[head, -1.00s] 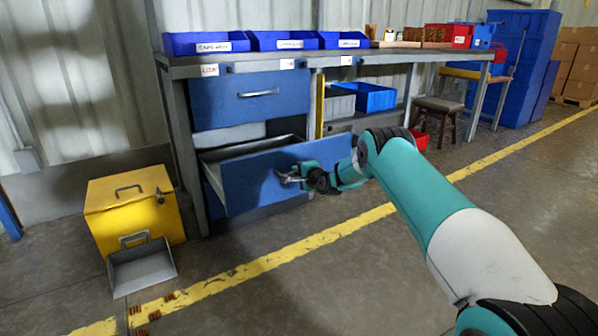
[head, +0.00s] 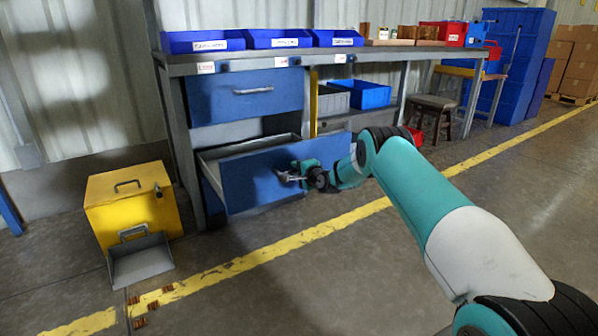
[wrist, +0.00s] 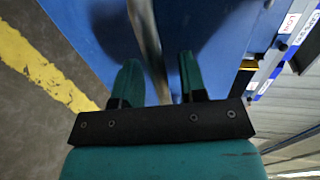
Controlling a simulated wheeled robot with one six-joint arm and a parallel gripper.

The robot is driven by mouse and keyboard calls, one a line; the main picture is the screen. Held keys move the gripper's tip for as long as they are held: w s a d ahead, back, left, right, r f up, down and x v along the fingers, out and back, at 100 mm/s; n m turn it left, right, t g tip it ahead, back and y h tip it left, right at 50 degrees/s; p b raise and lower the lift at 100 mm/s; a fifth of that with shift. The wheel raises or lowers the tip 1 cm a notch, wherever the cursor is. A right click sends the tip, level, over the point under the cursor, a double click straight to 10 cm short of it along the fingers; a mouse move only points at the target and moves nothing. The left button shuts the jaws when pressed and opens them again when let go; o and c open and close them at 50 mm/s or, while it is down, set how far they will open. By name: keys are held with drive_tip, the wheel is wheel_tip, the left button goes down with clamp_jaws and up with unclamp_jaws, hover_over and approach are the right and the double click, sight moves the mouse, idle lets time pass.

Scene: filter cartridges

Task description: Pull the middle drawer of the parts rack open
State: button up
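The middle drawer (head: 250,180) of the parts rack is a blue-fronted drawer under the bench. It stands well out from the cabinet, and its grey side and inside show behind the front. My gripper (head: 288,176) is at the drawer's front, around its handle. In the wrist view the grey bar handle (wrist: 146,30) runs between the two teal fingers of my gripper (wrist: 160,75), with the blue front behind. The fingers' contact with the bar is partly hard to see. The upper drawer (head: 240,105) is shut, with its handle in clear view.
A yellow box (head: 130,200) with a grey scoop-like tray (head: 142,262) stands on the floor left of the rack. Blue bins (head: 205,41) line the bench top. Small brown pieces (head: 140,305) lie by the yellow floor line (head: 300,238). The floor before the drawer is open.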

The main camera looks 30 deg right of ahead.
drive_tip(key=p+v, duration=0.6)
drive_tip(key=v, duration=1.1)
drive_tip(key=shift+s, duration=0.25)
